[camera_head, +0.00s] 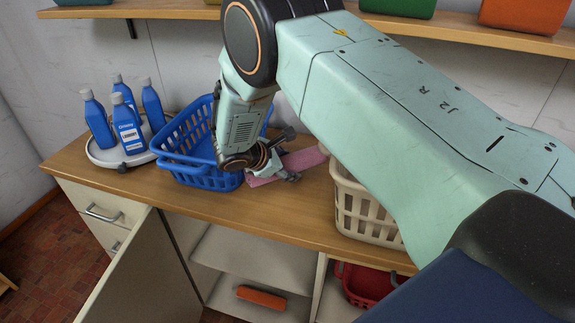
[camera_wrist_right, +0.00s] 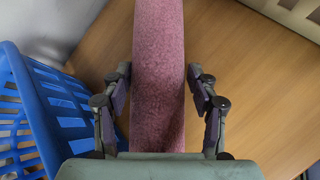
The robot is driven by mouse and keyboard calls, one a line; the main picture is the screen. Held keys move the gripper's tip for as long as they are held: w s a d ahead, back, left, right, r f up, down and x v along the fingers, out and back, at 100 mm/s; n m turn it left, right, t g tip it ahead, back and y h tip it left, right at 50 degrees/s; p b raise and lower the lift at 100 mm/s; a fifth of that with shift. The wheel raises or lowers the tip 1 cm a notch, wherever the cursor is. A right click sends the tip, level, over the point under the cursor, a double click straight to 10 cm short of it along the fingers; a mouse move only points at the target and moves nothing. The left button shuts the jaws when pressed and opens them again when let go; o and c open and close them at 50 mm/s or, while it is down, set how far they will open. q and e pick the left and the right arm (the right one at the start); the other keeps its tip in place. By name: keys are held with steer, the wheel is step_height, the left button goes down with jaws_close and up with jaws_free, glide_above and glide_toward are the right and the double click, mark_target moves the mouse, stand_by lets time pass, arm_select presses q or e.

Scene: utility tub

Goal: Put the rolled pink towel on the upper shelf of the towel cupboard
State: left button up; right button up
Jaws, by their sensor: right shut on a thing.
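The rolled pink towel (camera_head: 308,159) lies along the wooden counter between the blue basket and the cream basket. My right gripper (camera_head: 287,166) reaches down over its middle and is shut on it. In the right wrist view the pink towel (camera_wrist_right: 159,70) runs lengthwise between the two fingers of my right gripper (camera_wrist_right: 158,90). The towel cupboard is below the counter, with its door (camera_head: 145,275) swung open to the left. Its pale upper shelf (camera_head: 255,257) shows bare in front; the back is hidden by the counter. My left gripper is not in view.
A blue basket (camera_head: 195,150) stands close left of my gripper, a cream basket (camera_head: 365,210) to the right. Several blue bottles (camera_head: 127,125) stand on a round tray (camera_head: 103,156). An orange roll (camera_head: 261,297) lies low in the cupboard; a red basket (camera_head: 365,285) is right of it.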

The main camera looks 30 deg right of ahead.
steer(key=shift+w+r+p, duration=0.1)
steer(key=shift+r+p, duration=0.25)
steer(key=shift+r, duration=0.35)
steer(key=shift+f, duration=0.1)
steer(key=shift+s+a, duration=0.4)
steer(key=shift+a, duration=0.1)
